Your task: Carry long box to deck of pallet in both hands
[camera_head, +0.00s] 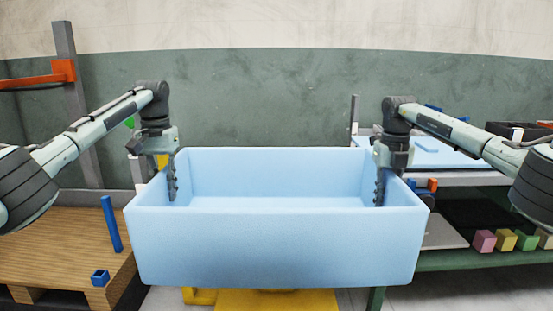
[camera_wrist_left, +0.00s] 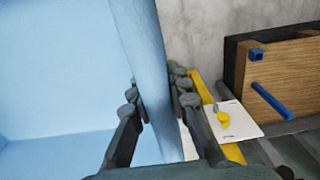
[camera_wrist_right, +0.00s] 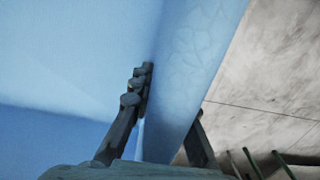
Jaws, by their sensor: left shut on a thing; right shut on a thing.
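The long box (camera_head: 280,245) is a light blue, open-topped foam box, and it looks empty. It is held level in front of me in the head view. My left gripper (camera_head: 171,178) is shut on its left end wall, with one finger inside and one outside; the left wrist view shows the wall between the fingers (camera_wrist_left: 157,112). My right gripper (camera_head: 380,185) is shut on the right end wall, which also shows between the fingers in the right wrist view (camera_wrist_right: 165,125). The pallet (camera_head: 60,245) has a wooden deck and stands at the lower left, apart from the box.
A blue post (camera_head: 111,224) and a small blue square piece (camera_head: 100,278) are on the pallet. A green-framed bench (camera_head: 470,259) with coloured blocks (camera_head: 505,240) stands at the right. Something yellow (camera_head: 275,301) lies below the box. A grey upright with an orange arm (camera_head: 38,79) rises behind the pallet.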

